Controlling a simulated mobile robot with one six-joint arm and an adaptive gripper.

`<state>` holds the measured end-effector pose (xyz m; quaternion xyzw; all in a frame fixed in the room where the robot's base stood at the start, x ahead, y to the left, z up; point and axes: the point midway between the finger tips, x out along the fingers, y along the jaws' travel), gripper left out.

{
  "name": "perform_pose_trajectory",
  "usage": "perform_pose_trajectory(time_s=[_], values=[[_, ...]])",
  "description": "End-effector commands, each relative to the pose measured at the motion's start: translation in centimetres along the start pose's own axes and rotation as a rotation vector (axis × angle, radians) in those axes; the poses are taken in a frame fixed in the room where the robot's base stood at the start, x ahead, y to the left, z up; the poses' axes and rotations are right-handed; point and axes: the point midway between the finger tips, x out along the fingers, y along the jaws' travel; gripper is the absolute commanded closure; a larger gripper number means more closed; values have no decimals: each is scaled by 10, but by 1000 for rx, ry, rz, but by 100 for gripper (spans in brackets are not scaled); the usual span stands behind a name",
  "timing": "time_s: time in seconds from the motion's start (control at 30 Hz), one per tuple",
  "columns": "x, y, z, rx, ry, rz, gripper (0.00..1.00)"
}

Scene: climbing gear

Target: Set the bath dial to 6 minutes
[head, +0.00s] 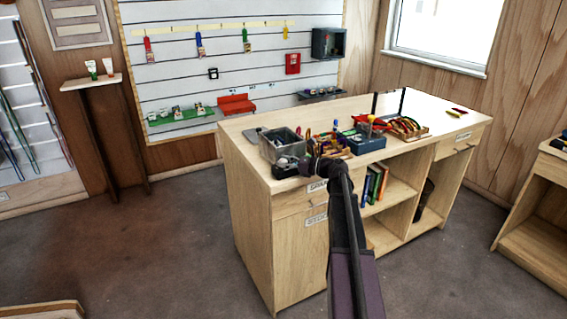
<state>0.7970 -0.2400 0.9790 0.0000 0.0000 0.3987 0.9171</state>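A grey, open-topped box (270,151) that looks like the bath stands on the near left end of the wooden counter. A small dark unit with a pale round part (284,163) sits at its front; I cannot tell whether this is the dial. No minute marks can be read. My arm reaches up from the bottom, and my gripper (318,166) is just right of the dark unit, over the counter's front edge. The gripper is dark and small here, and its fingers cannot be made out. I cannot tell whether it touches anything.
The wooden counter (245,150) also holds a blue bin (366,144), a wooden rack with colourful gear (408,128) and loose tools. Books (374,184) stand on its open shelf. A slatted wall with hanging gear (220,70) is behind. Carpet (195,240) is clear at left.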

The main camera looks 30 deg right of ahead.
Motion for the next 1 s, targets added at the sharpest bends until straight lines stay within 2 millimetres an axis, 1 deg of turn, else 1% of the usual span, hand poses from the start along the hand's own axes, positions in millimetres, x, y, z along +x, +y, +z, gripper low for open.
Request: perform_pose_trajectory(time_s=[0.03, 0.07, 0.1, 0.13, 0.17, 0.2, 0.3, 0.57, 0.77, 1.0], values=[[0, 0, 0, 0, 0, 0, 75], [0, 0, 0, 0, 0, 0, 84], [0, 0, 0, 0, 0, 0, 96], [0, 0, 0, 0, 0, 0, 100], [0, 0, 0, 0, 0, 0, 100], [5, 8, 0, 0, 0, 1, 100], [2, 3, 0, 0, 0, 1, 100], [0, 3, 0, 0, 1, -38, 100], [-1, 5, 0, -1, 2, -123, 100], [-1, 8, -1, -1, 3, -278, 100]])
